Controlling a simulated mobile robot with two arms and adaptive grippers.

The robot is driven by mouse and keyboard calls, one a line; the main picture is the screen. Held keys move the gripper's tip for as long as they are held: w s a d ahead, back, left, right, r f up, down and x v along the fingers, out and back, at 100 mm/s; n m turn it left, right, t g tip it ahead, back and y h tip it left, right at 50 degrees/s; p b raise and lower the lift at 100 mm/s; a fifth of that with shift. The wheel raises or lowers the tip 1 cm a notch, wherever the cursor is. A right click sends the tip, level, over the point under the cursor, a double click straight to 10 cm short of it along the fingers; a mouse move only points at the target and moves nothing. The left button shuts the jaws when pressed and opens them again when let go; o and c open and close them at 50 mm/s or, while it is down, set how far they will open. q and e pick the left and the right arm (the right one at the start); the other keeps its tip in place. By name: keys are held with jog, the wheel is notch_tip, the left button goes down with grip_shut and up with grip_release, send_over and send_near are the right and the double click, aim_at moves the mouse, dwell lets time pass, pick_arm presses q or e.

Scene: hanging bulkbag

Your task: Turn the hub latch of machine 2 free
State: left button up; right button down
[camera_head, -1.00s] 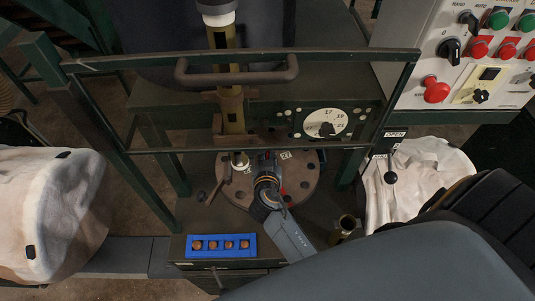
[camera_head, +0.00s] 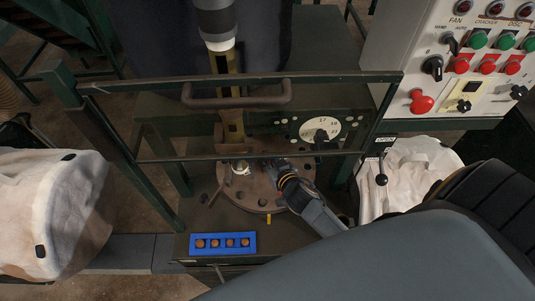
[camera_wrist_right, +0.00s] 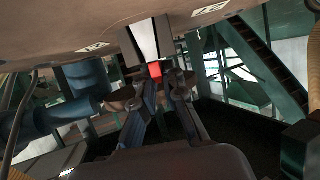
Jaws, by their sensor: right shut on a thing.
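The round plate with holes (camera_head: 238,198) lies flat on the machine, under the upright brass-coloured tube (camera_head: 231,125). My right gripper (camera_head: 277,168) is low over the right part of this plate, its arm coming from the lower right. In the right wrist view, the fingers (camera_wrist_right: 163,90) are close together on a small piece with a red block (camera_wrist_right: 155,70) and a white strip behind it. I take it for the hub latch; its full shape is hidden by the fingers and wrist. My left gripper is not in view.
A green guard frame (camera_head: 240,78) with a dark handle (camera_head: 236,98) stands before the tube. A dial (camera_head: 320,131), a control panel (camera_head: 450,80) and white bags (camera_head: 50,215) flank the plate.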

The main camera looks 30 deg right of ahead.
jog(key=c, duration=1.4)
grip_release()
jog(key=shift+w, duration=0.1)
jog(key=shift+s, duration=0.2)
jog(key=v, duration=1.1)
jog(key=shift+s+r, duration=0.25)
jog(key=shift+f, duration=0.1)
